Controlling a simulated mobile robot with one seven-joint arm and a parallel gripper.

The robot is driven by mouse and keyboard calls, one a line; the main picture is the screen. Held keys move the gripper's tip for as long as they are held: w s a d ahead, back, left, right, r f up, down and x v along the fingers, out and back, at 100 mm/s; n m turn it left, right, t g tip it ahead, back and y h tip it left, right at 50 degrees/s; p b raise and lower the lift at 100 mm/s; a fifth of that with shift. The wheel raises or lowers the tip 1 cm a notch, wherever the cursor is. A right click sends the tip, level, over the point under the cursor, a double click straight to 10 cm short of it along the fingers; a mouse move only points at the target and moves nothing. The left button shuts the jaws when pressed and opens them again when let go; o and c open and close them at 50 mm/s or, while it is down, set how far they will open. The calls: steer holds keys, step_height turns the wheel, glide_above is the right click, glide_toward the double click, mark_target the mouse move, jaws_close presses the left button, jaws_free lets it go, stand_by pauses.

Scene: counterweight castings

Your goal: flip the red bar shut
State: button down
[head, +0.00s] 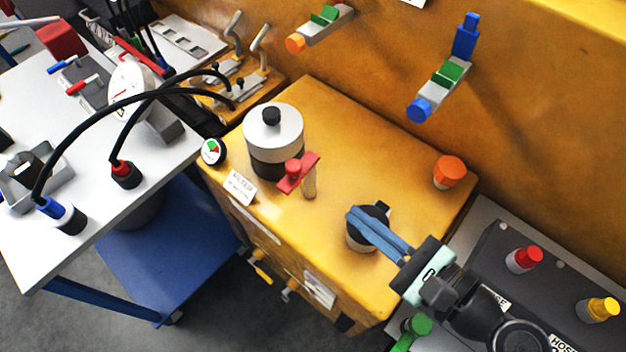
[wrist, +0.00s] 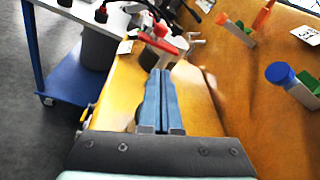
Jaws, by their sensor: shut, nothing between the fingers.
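The red bar (head: 299,172) sits on top of a small tan post on the yellow cabinet (head: 350,130), beside a silver and black cylinder (head: 275,125). It also shows in the wrist view (wrist: 158,42), beyond my fingertips. My gripper (head: 350,214) has blue fingers that lie together with nothing between them. In the head view they are right of and below the red bar, apart from it, over a dark-topped round fitting (head: 362,236) that they partly hide. In the wrist view the closed fingers (wrist: 160,72) point toward the red bar.
An orange knob (head: 449,171) stands at the cabinet's right. Valves with green levers (head: 447,73) stick out from the orange wall behind. A round gauge (head: 213,151) is at the cabinet's left corner. Black cables arch over the white table (head: 170,160) at left. The cabinet's middle top is clear.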

mark_target(298, 174)
steer(key=s+m, duration=0.1)
steer(key=s+d+m+t, duration=0.1)
steer(key=s+m, duration=0.1)
steer(key=s+r+m+y, duration=0.1)
steer(key=s, duration=0.1)
steer(key=shift+s+d+m+t, duration=0.25)
steer(key=shift+d+m+t, duration=0.05)
steer(key=shift+m+t, duration=0.1)
steer(key=p+x, duration=0.1)
steer(key=x, duration=1.3)
steer(key=shift+a+p, duration=0.1)
steer(key=shift+p, duration=0.25)
